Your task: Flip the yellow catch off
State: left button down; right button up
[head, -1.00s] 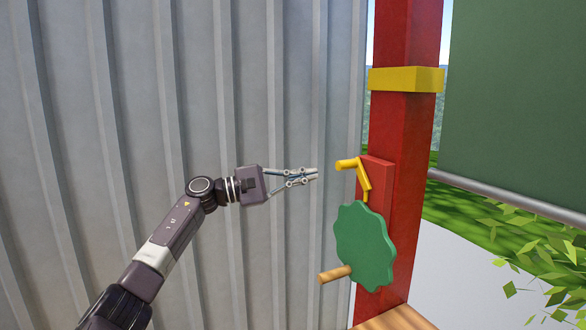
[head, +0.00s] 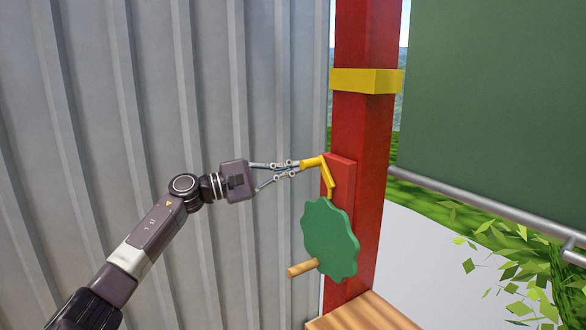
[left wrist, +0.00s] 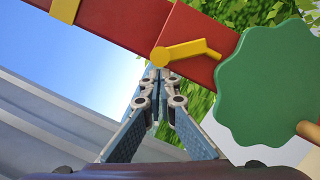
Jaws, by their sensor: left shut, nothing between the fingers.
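The yellow catch (head: 326,177) is a bent lever on a red block (head: 343,177) fixed to the red post (head: 359,140). Its lower end reaches the rim of the green scalloped wheel (head: 331,240), which has a wooden handle (head: 302,268). My left gripper (head: 299,166) is shut and empty, with its tips at the catch's round knob end; whether they touch it I cannot tell. In the left wrist view the catch (left wrist: 190,51) lies just beyond the shut fingertips, and the green wheel (left wrist: 265,85) is to the right. My right gripper is not in view.
A corrugated grey metal wall (head: 140,100) stands behind my left arm. A yellow band (head: 366,80) wraps the post above the catch. A wooden board (head: 365,312) is at the post's foot, and a dark green panel (head: 490,110) hangs at the right.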

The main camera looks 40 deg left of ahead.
pick_arm(q)
jog(key=shift+d+r+m+b, duration=0.1)
jog(key=shift+r+m+b, duration=0.1)
jog(key=shift+m+b, duration=0.25)
